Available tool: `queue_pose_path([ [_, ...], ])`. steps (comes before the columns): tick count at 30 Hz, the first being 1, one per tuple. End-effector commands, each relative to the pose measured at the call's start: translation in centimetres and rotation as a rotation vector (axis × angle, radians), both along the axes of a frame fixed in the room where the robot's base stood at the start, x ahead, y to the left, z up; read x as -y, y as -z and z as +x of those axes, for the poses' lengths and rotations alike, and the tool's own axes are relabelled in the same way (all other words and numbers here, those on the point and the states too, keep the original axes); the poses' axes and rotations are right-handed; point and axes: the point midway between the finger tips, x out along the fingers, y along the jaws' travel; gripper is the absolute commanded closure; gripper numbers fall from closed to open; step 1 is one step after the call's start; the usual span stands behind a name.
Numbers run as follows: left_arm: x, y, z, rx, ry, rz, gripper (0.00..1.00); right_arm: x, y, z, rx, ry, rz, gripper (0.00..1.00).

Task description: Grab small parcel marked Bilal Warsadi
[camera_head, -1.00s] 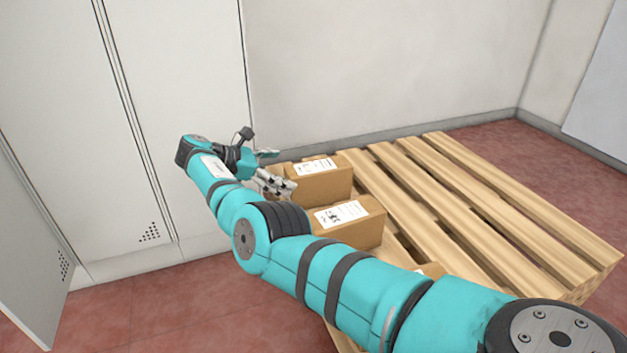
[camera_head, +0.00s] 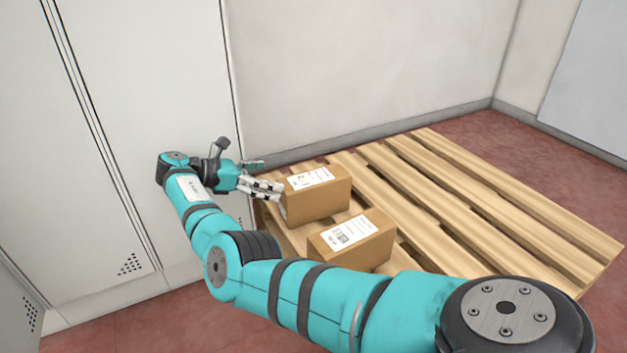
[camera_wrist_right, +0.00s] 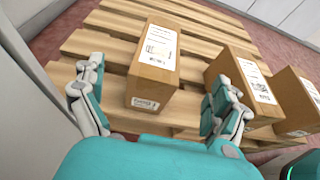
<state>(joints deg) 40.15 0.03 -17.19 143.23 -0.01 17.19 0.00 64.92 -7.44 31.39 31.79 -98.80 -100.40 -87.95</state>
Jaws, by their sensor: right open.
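Two brown cardboard parcels with white labels lie on a wooden pallet in the head view: a far parcel (camera_head: 318,200) and a nearer parcel (camera_head: 357,248). The label names are too small to read. My right gripper (camera_head: 270,190) is open beside the left end of the far parcel. In the right wrist view, one parcel (camera_wrist_right: 153,80) lies ahead, between the lines of the spread fingers (camera_wrist_right: 155,100). A second parcel (camera_wrist_right: 228,72) is just right of the right finger, and a third (camera_wrist_right: 298,97) is at the right edge. My left gripper is not in view.
The pallet (camera_head: 440,190) has free slats to the right of the parcels. Grey lockers (camera_head: 150,110) stand close at the left, next to my right arm. A wall is behind the pallet, and the red floor (camera_head: 130,320) is in front.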

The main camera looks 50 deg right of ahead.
Motion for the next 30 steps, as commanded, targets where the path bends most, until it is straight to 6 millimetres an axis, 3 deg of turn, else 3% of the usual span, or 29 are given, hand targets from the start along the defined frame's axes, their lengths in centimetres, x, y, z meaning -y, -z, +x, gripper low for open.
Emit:
queue_pose_path([
  [1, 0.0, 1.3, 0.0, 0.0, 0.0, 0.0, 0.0, 1.1, 1.2, -0.4, 0.003, 0.004, 0.001, 0.0],
  [9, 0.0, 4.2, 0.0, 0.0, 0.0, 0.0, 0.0, 5.3, 2.8, -1.9, 0.003, 0.001, 0.0, 0.0],
  [16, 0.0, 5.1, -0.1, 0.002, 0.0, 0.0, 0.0, 6.5, 3.0, -2.3, 0.003, 0.0, 0.0, 0.0],
  [24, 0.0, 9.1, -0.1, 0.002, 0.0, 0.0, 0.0, 9.3, 3.8, -3.3, 0.005, 0.001, 0.0, 0.0],
  [30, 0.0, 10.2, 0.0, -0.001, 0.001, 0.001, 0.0, 10.8, 4.0, -3.8, 0.001, -0.002, 0.0, 0.0],
])
